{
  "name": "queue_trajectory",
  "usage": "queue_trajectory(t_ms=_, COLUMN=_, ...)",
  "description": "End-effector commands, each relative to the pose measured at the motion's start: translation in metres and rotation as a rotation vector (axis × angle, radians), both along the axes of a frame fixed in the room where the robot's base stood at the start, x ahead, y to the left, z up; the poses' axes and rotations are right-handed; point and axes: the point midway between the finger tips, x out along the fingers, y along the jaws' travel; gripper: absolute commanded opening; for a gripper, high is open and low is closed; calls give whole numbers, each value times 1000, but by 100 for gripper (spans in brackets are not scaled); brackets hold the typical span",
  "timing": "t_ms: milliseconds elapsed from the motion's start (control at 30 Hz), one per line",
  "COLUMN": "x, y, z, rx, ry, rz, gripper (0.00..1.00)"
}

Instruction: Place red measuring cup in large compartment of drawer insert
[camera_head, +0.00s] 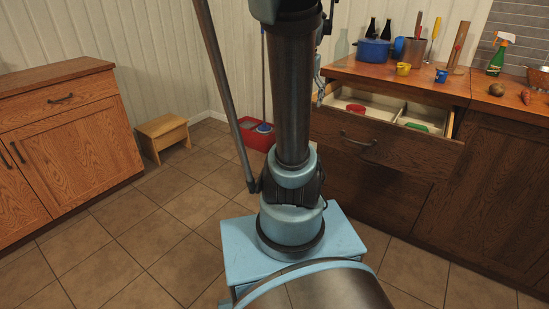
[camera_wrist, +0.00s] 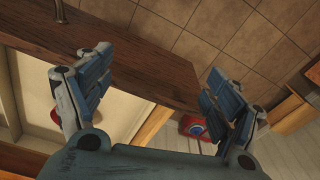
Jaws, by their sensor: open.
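The red measuring cup (camera_head: 356,108) lies in the left compartment of the pale drawer insert (camera_head: 385,104), inside the open drawer. A bit of red beside the left finger in the wrist view (camera_wrist: 54,116) looks like this cup, mostly hidden. A divider separates that compartment from the right one, where a green cup (camera_head: 416,127) sits. My gripper (camera_wrist: 158,65) is open with nothing between its fingers. It is over the drawer's left end, by the wooden drawer front (camera_wrist: 140,50). In the head view my arm largely hides it.
A yellow cup (camera_head: 403,69), a blue cup (camera_head: 441,76), a blue pot (camera_head: 373,51) and a utensil holder (camera_head: 413,52) stand on the counter. A spray bottle (camera_head: 495,57) is further right. A red box (camera_head: 258,134) and a wooden stool (camera_head: 163,135) are on the floor.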

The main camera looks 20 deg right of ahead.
Motion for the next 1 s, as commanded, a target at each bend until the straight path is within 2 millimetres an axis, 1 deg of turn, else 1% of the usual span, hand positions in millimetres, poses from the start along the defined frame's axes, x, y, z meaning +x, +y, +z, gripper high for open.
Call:
queue_trajectory(t_ms=33, x=-10, y=14, z=-6, rx=-3, ry=-4, rz=39, gripper=84)
queue_trajectory(t_ms=200, x=-43, y=53, z=-26, rx=-16, ry=-23, rz=175, gripper=84)
queue_trajectory(t_ms=367, x=-76, y=85, z=-52, rx=-27, ry=-41, rz=310, gripper=84)
queue_trajectory(t_ms=500, x=-105, y=108, z=-78, rx=-37, ry=-58, rz=427, gripper=84)
queue_trajectory(t_ms=600, x=-124, y=120, z=-97, rx=-43, ry=-70, rz=505, gripper=84)
queue_trajectory(t_ms=733, x=-141, y=131, z=-117, rx=-50, ry=-83, rz=582, gripper=84)
queue_trajectory(t_ms=800, x=-147, y=142, z=-125, rx=-53, ry=-86, rz=611, gripper=84)
queue_trajectory(t_ms=900, x=-152, y=145, z=-132, rx=-55, ry=-89, rz=635, gripper=84)
queue_trajectory(t_ms=1000, x=-153, y=146, z=-133, rx=-56, ry=-91, rz=643, gripper=84)
